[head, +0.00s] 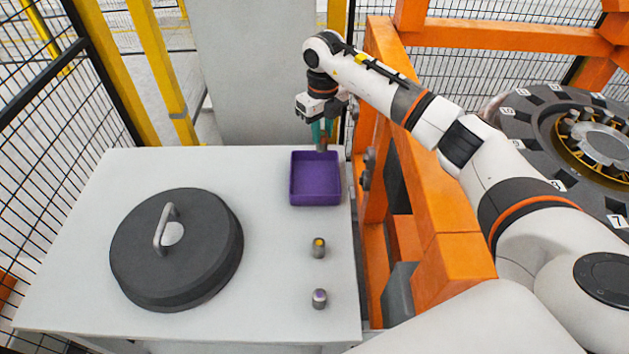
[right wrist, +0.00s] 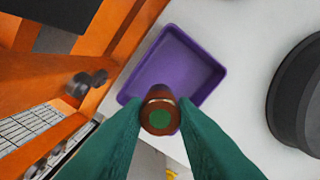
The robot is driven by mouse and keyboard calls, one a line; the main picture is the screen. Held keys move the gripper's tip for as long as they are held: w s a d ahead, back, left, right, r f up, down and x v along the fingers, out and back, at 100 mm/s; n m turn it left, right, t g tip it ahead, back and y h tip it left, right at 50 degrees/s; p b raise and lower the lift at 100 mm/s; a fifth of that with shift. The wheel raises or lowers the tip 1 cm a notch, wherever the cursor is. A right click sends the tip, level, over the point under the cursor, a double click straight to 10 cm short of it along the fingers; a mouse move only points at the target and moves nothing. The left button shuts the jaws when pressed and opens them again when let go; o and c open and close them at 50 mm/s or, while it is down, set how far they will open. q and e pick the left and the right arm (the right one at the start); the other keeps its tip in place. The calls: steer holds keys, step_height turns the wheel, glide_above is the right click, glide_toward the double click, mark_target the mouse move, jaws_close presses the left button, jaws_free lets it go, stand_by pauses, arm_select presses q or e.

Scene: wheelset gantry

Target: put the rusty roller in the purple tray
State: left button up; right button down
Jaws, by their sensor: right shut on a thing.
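My right gripper (head: 321,132) is shut on the rusty roller (right wrist: 160,113), a brown cylinder with a green end face. In the right wrist view the green fingers (right wrist: 160,125) pinch it from both sides. In the head view the roller (head: 321,149) shows small below the fingertips, at the far edge of the purple tray (head: 316,202). The tray is square, shallow and empty, and stands at the table's far right; it also shows in the right wrist view (right wrist: 211,62). The roller overlaps its near rim there; its height above the tray is hard to tell. My left gripper is not in view.
Two small grey rollers stand on the white table (head: 270,280): one with a yellow top (head: 319,247), one with a purplish top (head: 319,298). A dark round lid with a handle (head: 178,262) lies at left. An orange frame (head: 450,260) stands close to the table's right edge.

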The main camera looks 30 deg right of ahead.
step_height(320, 180, down, 4)
steer(key=shift+w+r+b, duration=0.1)
steer(key=shift+r+b, duration=0.15)
steer(key=shift+b, duration=0.7)
steer(key=shift+f, duration=0.2)
steer(key=c, duration=1.1)
jaws_free()
steer(key=shift+r, duration=0.1)
step_height(320, 180, up, 12)
steer(key=shift+f+b, duration=0.1)
steer(key=shift+b, duration=0.95)
